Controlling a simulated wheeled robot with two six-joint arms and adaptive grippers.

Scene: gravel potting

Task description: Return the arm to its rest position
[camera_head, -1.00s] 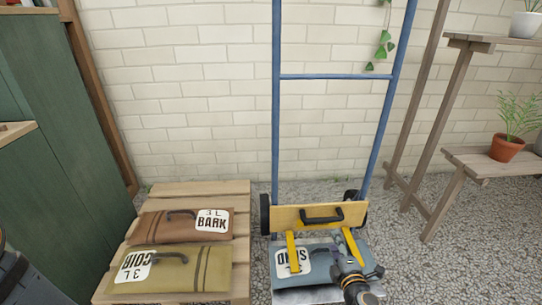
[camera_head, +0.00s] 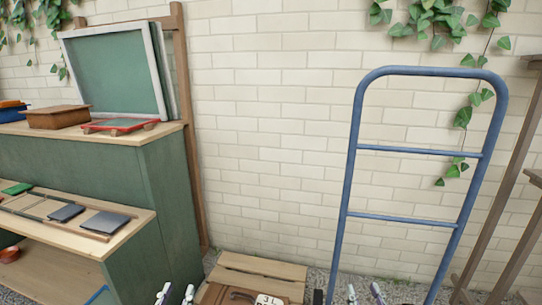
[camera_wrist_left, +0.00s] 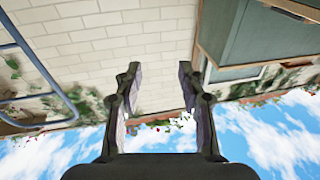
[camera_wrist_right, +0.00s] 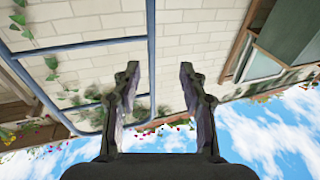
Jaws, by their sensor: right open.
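My left gripper (camera_head: 175,293) shows at the bottom edge of the head view, fingers pointing up and apart. In the left wrist view its jaws (camera_wrist_left: 158,85) are open with nothing between them. My right gripper (camera_head: 364,294) shows at the bottom edge of the head view, right of the left one, in front of the blue hand truck (camera_head: 348,190). In the right wrist view its jaws (camera_wrist_right: 158,85) are open and empty. Both wrist views show the wall and sky upside down.
A wooden pallet (camera_head: 262,266) with a brown bag (camera_head: 215,295) lies low in the middle. A green cabinet (camera_head: 160,180) with shelves stands at the left. Wooden shelf legs (camera_head: 500,180) stand at the right. The brick wall (camera_head: 270,120) closes the back.

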